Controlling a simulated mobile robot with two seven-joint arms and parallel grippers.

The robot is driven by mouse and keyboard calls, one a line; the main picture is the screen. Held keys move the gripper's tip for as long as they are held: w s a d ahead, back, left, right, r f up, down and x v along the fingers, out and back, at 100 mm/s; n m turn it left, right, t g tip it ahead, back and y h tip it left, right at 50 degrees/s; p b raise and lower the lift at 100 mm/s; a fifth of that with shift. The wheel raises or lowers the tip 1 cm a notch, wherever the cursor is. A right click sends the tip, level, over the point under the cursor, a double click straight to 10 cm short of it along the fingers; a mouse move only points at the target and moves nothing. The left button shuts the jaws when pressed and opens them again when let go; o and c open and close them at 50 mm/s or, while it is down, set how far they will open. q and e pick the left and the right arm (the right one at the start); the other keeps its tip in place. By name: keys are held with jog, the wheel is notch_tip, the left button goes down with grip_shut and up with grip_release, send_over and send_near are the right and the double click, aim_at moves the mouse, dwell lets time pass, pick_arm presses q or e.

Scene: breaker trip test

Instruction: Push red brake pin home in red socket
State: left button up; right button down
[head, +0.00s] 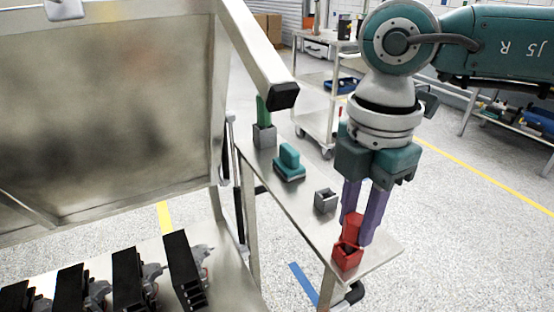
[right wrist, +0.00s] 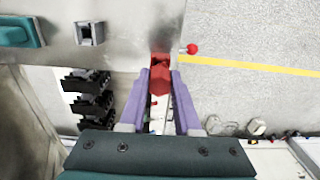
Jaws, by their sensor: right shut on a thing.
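The red brake pin (head: 352,226) stands nearly upright between the purple fingers of my right gripper (head: 357,230), which is shut on it. Its lower end meets the red socket (head: 347,258) at the near end of the narrow metal shelf. How deep the pin sits in the socket is hard to tell. In the right wrist view the red pin (right wrist: 160,80) shows between the fingers (right wrist: 161,86), with the red socket (right wrist: 160,59) just beyond it. My left gripper is not in view.
Along the shelf (head: 300,205) are an empty grey socket (head: 326,201), a teal block (head: 289,163) and a green pin (head: 263,110) in a grey socket (head: 264,136). A grey beam (head: 255,50) overhangs the shelf's far end. Several black breakers (head: 184,270) stand lower left. Open floor lies right.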

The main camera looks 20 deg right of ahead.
aim_at(359, 218)
jog(key=shift+f+b, duration=0.7)
jog(key=shift+f, duration=0.3)
jog(key=c, duration=0.5)
grip_release()
jog(key=shift+r, duration=0.1)
jog(key=shift+c, duration=0.2)
jog(key=shift+r, duration=0.35)
notch_tip(359, 218, up, 8)
jog(key=shift+r, duration=0.6)
jog(key=shift+s, duration=0.1)
